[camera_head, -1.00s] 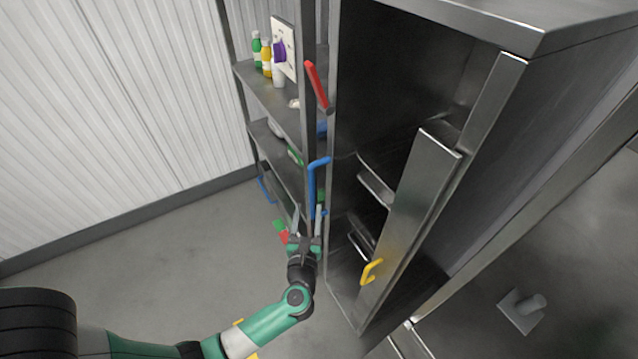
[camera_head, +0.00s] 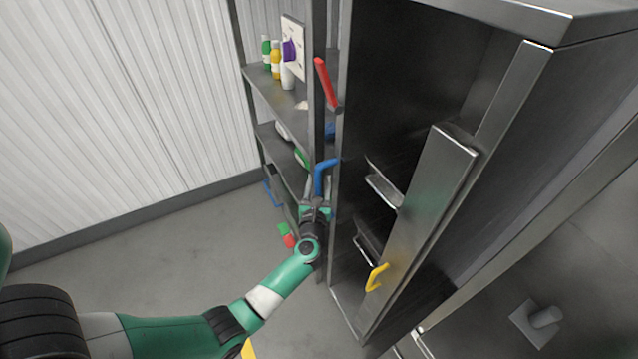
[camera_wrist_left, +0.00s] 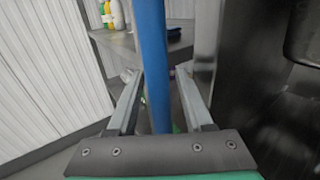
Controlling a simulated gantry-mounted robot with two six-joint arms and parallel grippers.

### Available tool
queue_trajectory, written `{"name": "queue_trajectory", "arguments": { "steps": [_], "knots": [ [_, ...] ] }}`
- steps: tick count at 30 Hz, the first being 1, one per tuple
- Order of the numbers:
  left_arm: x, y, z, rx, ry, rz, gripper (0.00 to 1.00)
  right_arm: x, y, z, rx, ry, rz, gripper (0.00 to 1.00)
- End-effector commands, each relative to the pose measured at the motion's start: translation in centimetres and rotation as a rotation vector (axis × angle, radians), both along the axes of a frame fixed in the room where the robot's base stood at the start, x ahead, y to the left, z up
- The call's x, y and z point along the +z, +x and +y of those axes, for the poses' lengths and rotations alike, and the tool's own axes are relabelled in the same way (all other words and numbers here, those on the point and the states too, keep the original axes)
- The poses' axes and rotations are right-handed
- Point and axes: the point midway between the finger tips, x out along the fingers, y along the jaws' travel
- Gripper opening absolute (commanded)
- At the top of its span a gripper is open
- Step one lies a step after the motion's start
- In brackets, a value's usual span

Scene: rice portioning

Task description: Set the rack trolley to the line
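A tall metal rack (camera_head: 262,128) with several shelves stands between the white wall and a steel cabinet; I take it as the rack trolley, though no wheels show. A vertical blue handle bar (camera_head: 319,180) is at its cabinet-side edge. The bar also runs through the middle of the left wrist view (camera_wrist_left: 155,60). My left gripper (camera_head: 316,203) is at the lower part of the bar. Its fingers (camera_wrist_left: 160,105) stand apart on either side of the bar, with gaps showing. My right gripper is not in view.
The steel cabinet (camera_head: 400,30) stands open close to the right, with a panel (camera_head: 425,195) bearing a yellow handle (camera_head: 376,277). A red handle (camera_head: 326,82) sticks out above my gripper. Bottles (camera_head: 275,60) stand on the top shelf. Floor (camera_head: 170,255) at left is clear.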

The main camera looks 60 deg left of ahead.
Motion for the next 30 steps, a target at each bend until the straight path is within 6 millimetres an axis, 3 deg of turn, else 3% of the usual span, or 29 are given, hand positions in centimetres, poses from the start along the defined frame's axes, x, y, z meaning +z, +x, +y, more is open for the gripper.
{"name": "queue_trajectory", "arguments": {
  "steps": [1,8,30],
  "knots": [
    [0.00,-0.01,-0.01,0.000,0.000,0.000,0.40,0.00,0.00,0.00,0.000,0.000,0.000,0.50],
    [0.00,-0.02,-0.03,0.000,0.000,0.000,0.00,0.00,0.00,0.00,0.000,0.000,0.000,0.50],
    [0.01,-0.01,-0.04,0.000,0.000,0.000,0.00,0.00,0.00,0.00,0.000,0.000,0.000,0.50]
  ]
}}
